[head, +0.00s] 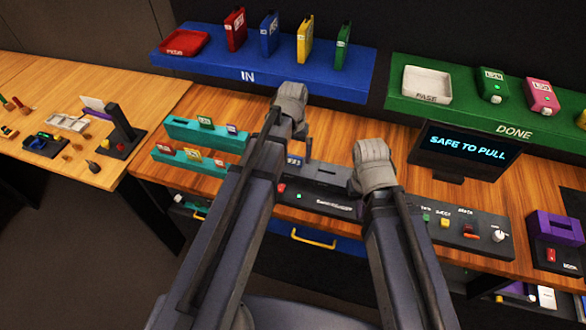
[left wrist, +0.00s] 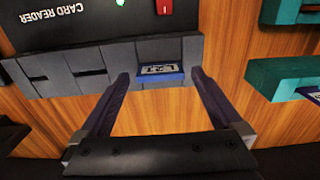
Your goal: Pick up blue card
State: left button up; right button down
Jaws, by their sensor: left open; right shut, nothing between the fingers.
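A small blue card (left wrist: 160,70) with a pale label sits in a slot of the dark grey card reader (left wrist: 75,75) in the left wrist view. In the head view a blue card (head: 294,160) shows just right of my left arm, partly hidden. My left gripper (left wrist: 160,76) is open, its two fingers on either side of the card's edge, with nothing held. My right gripper (head: 371,166) is shut and empty over the panel's middle.
Red, blue, yellow and green upright cases stand on the blue IN shelf (head: 350,88). Teal racks (head: 205,135) hold small cards at left. A screen (head: 465,148) reads SAFE TO PULL. The green DONE shelf (head: 440,105) is behind it. A purple box (head: 555,230) stands at right.

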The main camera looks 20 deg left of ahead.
aim_at(293, 164)
pick_arm(q)
notch_tip(293, 164, down, 2)
jog(key=shift+f+b, duration=0.15)
jog(key=shift+b, duration=0.45)
jog(key=c, duration=1.3)
